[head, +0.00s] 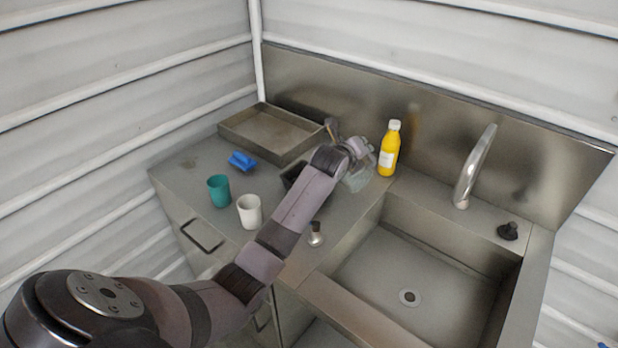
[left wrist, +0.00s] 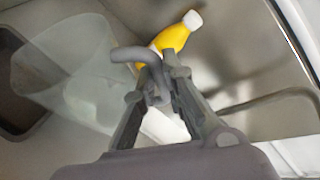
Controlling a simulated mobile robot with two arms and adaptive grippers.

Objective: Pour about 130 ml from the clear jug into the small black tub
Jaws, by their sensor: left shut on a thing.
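The clear jug (head: 359,178) is held over the counter, left of the yellow bottle; it also shows in the left wrist view (left wrist: 66,78). My left gripper (head: 360,150) is shut on the jug's grey handle, as the left wrist view shows (left wrist: 158,88). I cannot tell the jug's exact tilt or its liquid level. The small black tub (head: 290,176) stands left of the jug, partly hidden behind my left arm. In the left wrist view a dark tub (left wrist: 14,112) shows at the left edge, partly behind the jug's clear wall. My right gripper is not in view.
A yellow bottle with a white cap (head: 389,150) stands close right of the jug. A metal tray (head: 238,134), blue object (head: 242,161), teal cup (head: 219,191) and white cup (head: 249,211) are on the left. The sink (head: 400,262) and tap (head: 472,168) lie right.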

